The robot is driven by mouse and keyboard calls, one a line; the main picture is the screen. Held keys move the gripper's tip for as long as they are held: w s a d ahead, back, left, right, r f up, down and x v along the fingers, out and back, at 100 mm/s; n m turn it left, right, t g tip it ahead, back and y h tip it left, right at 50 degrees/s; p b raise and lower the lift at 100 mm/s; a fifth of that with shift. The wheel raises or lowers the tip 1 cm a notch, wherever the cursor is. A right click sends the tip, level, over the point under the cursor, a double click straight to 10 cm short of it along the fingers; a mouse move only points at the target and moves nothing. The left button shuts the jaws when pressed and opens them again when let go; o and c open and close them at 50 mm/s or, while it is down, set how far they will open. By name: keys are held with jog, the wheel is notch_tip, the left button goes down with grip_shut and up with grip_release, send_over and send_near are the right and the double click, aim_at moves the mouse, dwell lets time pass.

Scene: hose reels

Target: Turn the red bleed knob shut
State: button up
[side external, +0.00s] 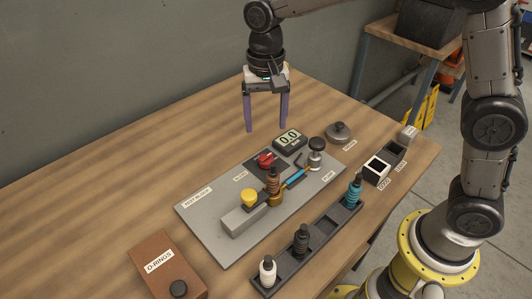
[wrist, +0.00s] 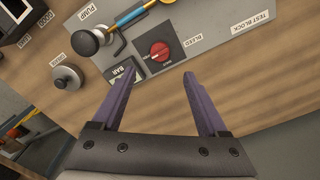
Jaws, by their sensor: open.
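The red bleed knob (side external: 266,160) sits on a dark square plate on the grey test block plate (side external: 195,212), beside the label BLEED. In the wrist view the red knob (wrist: 159,51) shows from above, with a pale line across it. My gripper (side external: 265,128) is open and empty, pointing down above the wooden table behind the plate. The gripper is apart from the knob.
A gauge (side external: 289,139) reading 0.0 stands close to the knob. The pump (side external: 316,152), a blue cylinder (side external: 294,178), a brass fitting and a yellow knob (side external: 249,197) crowd the plate. A rack (side external: 323,226) of bottles and a brown O-rings box (side external: 166,263) stand in front. The table's left is clear.

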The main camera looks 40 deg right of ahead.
aim_at(266, 156)
notch_tip(266, 156, down, 11)
jog(key=shift+r, duration=0.15)
dwell(0.4)
grip_shut()
